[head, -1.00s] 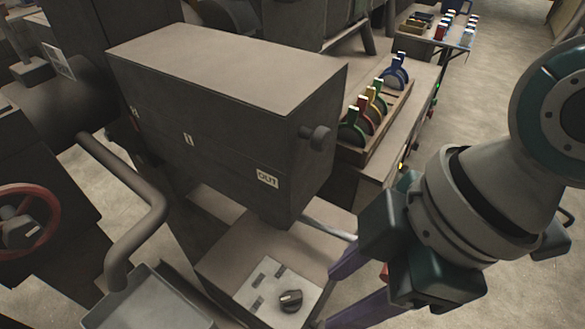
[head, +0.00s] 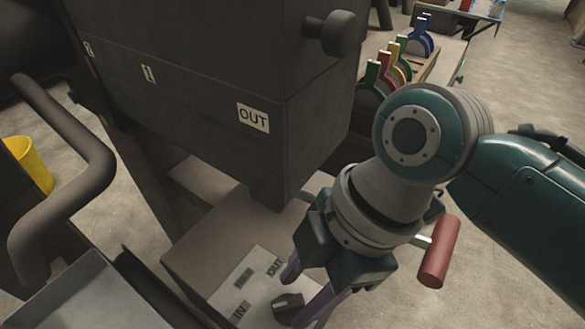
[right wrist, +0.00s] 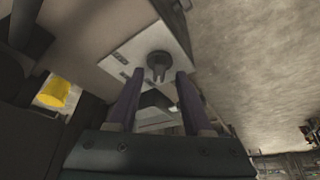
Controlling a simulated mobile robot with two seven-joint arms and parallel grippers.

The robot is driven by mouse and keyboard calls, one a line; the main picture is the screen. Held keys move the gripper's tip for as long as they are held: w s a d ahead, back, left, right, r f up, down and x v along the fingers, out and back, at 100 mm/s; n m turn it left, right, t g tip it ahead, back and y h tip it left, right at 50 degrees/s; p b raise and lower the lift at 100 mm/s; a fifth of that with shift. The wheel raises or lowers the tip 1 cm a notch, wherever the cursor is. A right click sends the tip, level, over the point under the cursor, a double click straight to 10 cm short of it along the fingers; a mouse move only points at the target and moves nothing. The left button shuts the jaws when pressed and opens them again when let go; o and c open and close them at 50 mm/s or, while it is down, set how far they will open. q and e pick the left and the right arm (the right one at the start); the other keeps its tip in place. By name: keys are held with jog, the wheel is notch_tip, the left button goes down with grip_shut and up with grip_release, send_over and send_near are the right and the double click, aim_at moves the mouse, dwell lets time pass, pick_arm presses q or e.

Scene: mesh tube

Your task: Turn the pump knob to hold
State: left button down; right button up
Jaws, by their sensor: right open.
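The pump knob (head: 287,306) is a small dark knob on a pale label plate (head: 232,297) on top of a low box. The plate carries dark labels; one reads OUT and one reads IN, and the one between is too small to read. I cannot tell where the knob points. My right gripper (head: 298,297) is open, its purple fingers pointing down at the plate on either side of the knob. In the right wrist view the knob (right wrist: 158,62) lies between and just beyond the fingertips (right wrist: 160,77); contact is not clear. My left gripper is not in view.
A big dark cabinet (head: 215,75) with an OUT label overhangs behind the plate. A red-handled lever (head: 439,252) sticks out right of my gripper. A thick bent pipe (head: 75,150) and grey tray (head: 75,300) stand left. Coloured rings (head: 395,65) stand in a rack behind.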

jog(key=shift+a+f, duration=0.25)
jog(key=shift+f, duration=0.45)
grip_shut()
